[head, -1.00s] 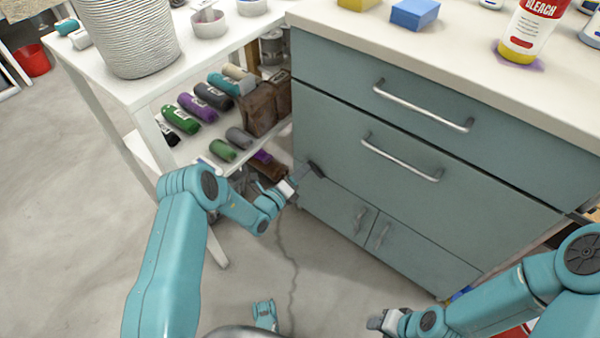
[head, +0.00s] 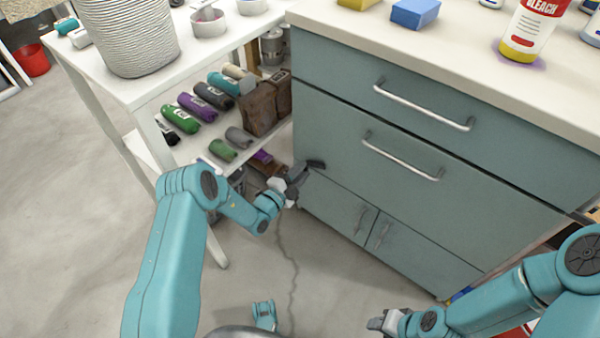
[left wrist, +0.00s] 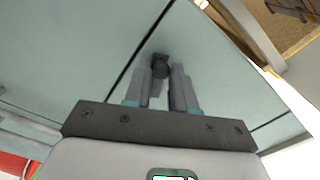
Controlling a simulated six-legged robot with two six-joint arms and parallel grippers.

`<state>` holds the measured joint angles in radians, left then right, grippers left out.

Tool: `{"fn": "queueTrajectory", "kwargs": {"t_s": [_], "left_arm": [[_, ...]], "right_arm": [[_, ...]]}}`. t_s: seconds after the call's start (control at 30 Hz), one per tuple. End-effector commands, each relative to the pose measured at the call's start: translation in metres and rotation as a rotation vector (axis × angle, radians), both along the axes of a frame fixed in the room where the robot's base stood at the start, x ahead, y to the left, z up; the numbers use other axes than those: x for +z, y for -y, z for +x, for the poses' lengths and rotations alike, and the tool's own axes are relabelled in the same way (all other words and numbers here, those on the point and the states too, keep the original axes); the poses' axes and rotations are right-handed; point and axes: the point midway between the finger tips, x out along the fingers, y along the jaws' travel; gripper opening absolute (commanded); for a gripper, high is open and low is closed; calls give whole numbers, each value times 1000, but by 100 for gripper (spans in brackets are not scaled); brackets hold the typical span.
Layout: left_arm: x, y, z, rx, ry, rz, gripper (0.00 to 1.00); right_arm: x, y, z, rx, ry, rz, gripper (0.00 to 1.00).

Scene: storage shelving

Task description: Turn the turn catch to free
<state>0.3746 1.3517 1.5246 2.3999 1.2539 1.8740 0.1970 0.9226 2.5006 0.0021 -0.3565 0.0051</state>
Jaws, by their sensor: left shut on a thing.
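The turn catch is a small dark piece (head: 317,164) on the front of the blue-grey cabinet, near its left edge, by the seam above the lower doors. It lies nearly level in the head view. My left gripper (head: 300,175) reaches it from the left and is shut on it. In the left wrist view the dark catch (left wrist: 160,66) shows at the tips of the two grey fingers (left wrist: 162,82), which partly cover it. My right gripper (head: 384,322) is low in front of the cabinet, away from the catch; its finger gap is too small to judge.
The cabinet has two drawers with bar handles (head: 402,158) and two lower doors (head: 400,245). A white shelf unit (head: 140,95) with rolled items stands close to the left of the catch. A bleach bottle (head: 530,30) stands on the countertop. Floor in front is mostly clear.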

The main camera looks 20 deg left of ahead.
Motion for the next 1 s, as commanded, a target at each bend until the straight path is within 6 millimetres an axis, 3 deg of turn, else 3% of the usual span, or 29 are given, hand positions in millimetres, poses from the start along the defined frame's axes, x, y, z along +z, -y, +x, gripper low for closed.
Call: {"fn": "queueTrajectory", "kwargs": {"t_s": [1.0], "left_arm": [[0,1,0,-3,-316,-867,0]], "right_arm": [[-4,1,1,-4,2,0,43]]}}
